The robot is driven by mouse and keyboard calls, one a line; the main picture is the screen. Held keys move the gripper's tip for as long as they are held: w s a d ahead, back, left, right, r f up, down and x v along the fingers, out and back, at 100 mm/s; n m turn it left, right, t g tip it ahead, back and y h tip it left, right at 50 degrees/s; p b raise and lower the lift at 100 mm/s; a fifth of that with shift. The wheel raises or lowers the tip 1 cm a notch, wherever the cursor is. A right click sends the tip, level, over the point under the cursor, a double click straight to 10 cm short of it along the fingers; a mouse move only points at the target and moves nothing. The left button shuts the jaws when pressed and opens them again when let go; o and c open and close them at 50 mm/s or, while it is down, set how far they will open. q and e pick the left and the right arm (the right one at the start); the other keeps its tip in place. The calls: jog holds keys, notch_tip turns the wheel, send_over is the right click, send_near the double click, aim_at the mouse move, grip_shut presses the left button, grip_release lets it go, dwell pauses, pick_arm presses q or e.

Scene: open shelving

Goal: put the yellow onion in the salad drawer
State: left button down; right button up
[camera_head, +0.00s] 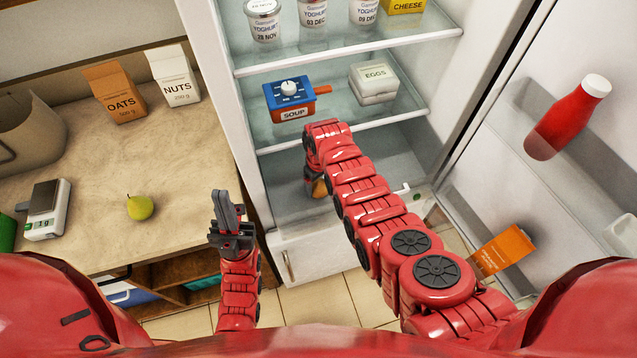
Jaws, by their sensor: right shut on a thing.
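My right arm reaches into the open fridge, and its gripper (316,180) is low in front of the lower compartment, mostly hidden by the wrist. It is shut on a small yellow-brown thing (319,188), which looks like the yellow onion; only a part of it shows. The white salad drawer (315,256) is at the bottom of the fridge, its front with an upright handle at the left; I cannot tell whether it is pulled out. My left gripper (228,205) points up between counter and fridge, empty; its finger gap is unclear.
The open door at right holds a red bottle (566,118) and an orange carton (503,249). The left counter holds a pear (140,207), scale, oats and nuts.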

aim_at(319, 181)
jog(key=shift+f, duration=0.1)
jog(key=o, duration=1.3)
jog(key=shift+r, duration=0.2)
jog(key=shift+w+r, duration=0.15)
jog(key=shift+r, duration=0.4)
notch_tip(319, 181, up, 7)
jog(key=shift+f+b, duration=0.1)
jog(key=shift+b, duration=0.9)
jog(key=shift+r+p, duration=0.55)
jog(key=shift+r, duration=1.45)
